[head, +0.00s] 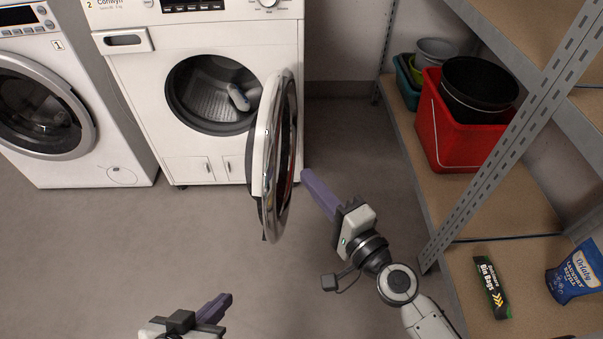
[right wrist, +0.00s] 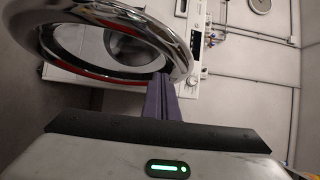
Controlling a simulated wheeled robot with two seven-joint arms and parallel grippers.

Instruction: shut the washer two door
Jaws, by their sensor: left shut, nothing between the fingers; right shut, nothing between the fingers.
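Washer two (head: 225,50), white with a "2" label, stands at the top middle of the head view. Its round door (head: 273,155) is swung wide open, seen nearly edge-on, with a chrome rim; the rim also shows in the right wrist view (right wrist: 178,45). A pale item (head: 238,97) lies inside the drum opening. My right gripper (head: 306,176) is shut and empty, its purple fingers just right of the door; in the wrist view the fingertips overlap the rim's lower right, and I cannot tell if they touch. My left gripper (head: 226,298) is shut and empty, low over the floor.
Washer one (head: 95,150), its door shut, stands at the left. A metal shelf rack on the right holds a red crate (head: 445,140), a black bucket (head: 480,85), bags and a laundry refill pouch (head: 577,272). The floor left of the door is clear.

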